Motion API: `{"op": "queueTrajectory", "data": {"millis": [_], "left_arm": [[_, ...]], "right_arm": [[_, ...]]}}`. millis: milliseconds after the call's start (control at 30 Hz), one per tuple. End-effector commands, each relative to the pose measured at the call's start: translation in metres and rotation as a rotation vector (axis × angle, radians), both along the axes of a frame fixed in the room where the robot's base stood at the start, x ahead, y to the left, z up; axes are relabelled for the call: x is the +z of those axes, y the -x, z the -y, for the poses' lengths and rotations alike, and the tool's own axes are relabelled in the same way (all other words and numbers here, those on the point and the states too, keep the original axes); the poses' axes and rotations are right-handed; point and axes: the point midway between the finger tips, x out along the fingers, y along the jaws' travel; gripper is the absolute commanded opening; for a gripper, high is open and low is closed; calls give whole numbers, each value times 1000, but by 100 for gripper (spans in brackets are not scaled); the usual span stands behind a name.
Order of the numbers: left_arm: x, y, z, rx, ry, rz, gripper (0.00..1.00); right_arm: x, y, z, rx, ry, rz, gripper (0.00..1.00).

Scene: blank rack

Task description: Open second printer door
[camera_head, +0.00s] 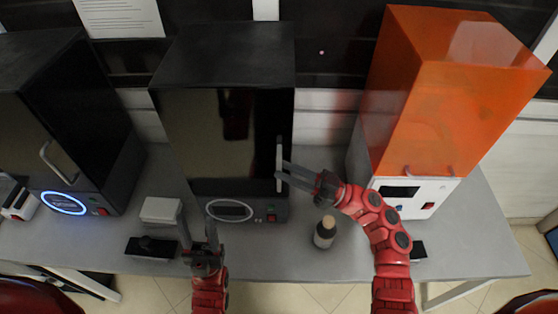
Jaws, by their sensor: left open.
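The second printer (225,140) is the black box in the middle of the bench. Its dark glossy door (215,135) looks closed, with a pale upright handle (280,160) at its right edge. My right gripper (281,170) reaches in from the right with its fingertips at the lower part of this handle. I cannot tell whether the fingers close around the handle or only lie beside it. My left gripper (197,222) is open and empty, pointing up in front of the printer's lower left, below the door.
Another black printer (70,130) with a blue-lit ring stands left, and an orange-covered one (445,90) right. A white block (160,210) and a black item (150,248) lie near my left gripper.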

Motion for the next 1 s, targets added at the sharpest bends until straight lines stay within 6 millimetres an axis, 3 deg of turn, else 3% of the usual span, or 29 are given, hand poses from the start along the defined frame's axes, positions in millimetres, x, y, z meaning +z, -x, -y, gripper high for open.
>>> {"op": "queueTrajectory", "data": {"millis": [200, 500, 667, 1000], "left_arm": [[9, 0, 0, 0, 0, 0, 50], [8, 0, 0, 0, 0, 0, 50], [8, 0, 0, 0, 0, 0, 50], [8, 0, 0, 0, 0, 0, 50]], "right_arm": [[9, -4, -19, -1, 0, 0, 27], [8, -5, -22, -1, 0, -1, 27], [8, -5, -21, -1, 0, -1, 0], [8, -4, -21, -1, 0, -2, 0]]}}
